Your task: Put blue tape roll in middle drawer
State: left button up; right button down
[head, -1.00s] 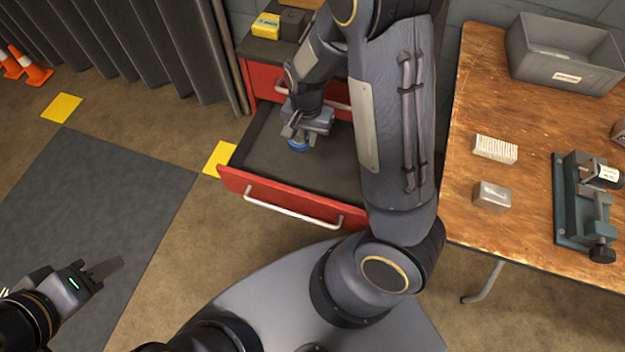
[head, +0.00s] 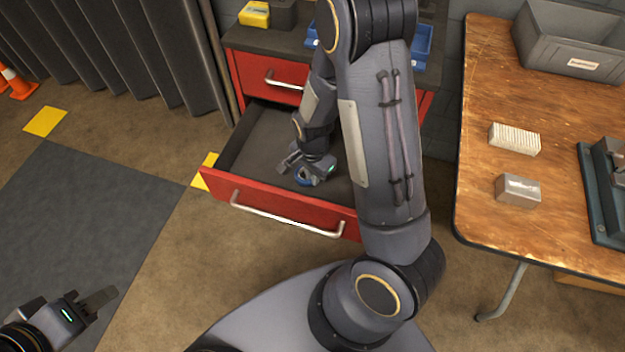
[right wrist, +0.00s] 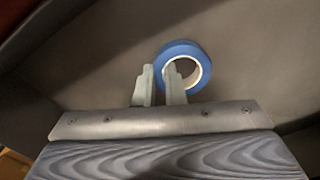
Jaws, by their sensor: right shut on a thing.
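The blue tape roll (head: 303,181) is inside the open drawer (head: 262,140), which has a red front and a light handle. My right gripper (head: 306,176) reaches down into this drawer and is shut on the roll. In the right wrist view, the blue tape roll (right wrist: 180,49) shows its ring face, with the two fingers of my right gripper (right wrist: 160,84) across its left wall. The grey drawer floor lies behind it; I cannot tell whether the roll touches it. My left gripper (head: 95,302) is away at the lower left, holding nothing visible; its finger gap is unclear.
A closed red drawer (head: 270,78) is above the open one. A yellow box (head: 254,14) stands on the cabinet top. A wooden table (head: 480,120) at the right holds a grey bin (head: 570,45) and small blocks.

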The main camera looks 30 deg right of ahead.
notch_tip(320, 180, down, 2)
jog(key=shift+f, duration=0.2)
jog(key=shift+r, duration=0.1)
jog(key=shift+f+b, duration=0.25)
jog(key=shift+b, duration=0.1)
jog(key=c, duration=1.5)
grip_release()
jog(key=shift+r, duration=0.1)
